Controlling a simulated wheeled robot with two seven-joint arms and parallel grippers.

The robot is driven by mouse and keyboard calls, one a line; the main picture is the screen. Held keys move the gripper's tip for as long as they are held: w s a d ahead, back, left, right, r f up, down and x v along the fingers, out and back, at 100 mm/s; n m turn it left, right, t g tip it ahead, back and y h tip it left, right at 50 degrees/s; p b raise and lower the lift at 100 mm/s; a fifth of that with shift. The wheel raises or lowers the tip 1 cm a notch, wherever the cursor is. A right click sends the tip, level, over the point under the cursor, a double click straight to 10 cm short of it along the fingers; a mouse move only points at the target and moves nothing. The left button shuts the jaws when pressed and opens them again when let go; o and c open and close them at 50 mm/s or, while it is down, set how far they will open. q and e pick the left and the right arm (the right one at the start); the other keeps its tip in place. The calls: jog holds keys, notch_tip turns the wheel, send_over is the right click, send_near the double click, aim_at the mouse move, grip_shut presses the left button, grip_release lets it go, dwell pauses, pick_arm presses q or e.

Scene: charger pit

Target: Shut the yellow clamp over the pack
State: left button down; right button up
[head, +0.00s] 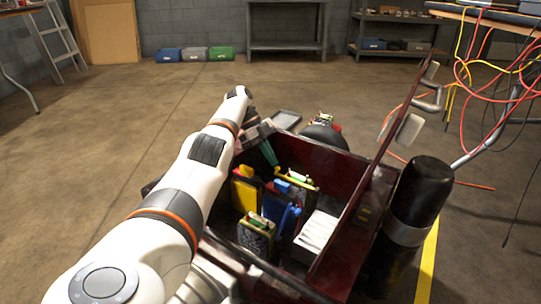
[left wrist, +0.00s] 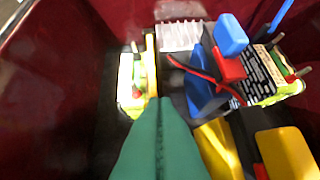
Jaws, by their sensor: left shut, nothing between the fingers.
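The yellow clamp (head: 244,193) stands at the left inside a dark red open box. In the left wrist view its yellow parts (left wrist: 285,152) show at lower right; I cannot tell how far its arm is swung. One pack (head: 256,238) with a dark patterned face sits at the near side, and it shows at right in the wrist view (left wrist: 268,72). Another pack (left wrist: 130,88) with a thin yellow bar is at the far side. My left gripper (head: 270,153) has green fingers, shut and empty, pointing down into the box beside the yellow clamp. My right gripper is out of view.
A blue clamp (head: 290,214) and a white ribbed block (head: 316,234) are also in the box (head: 350,172). Its raised lid (head: 372,155) stands at right, beside a black cylinder (head: 421,195). Red and yellow cables (head: 480,70) hang at upper right. The floor at left is clear.

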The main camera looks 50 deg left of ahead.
pick_arm(q)
notch_tip(320, 180, up, 9)
jog(key=p, duration=0.5)
dwell(0.3)
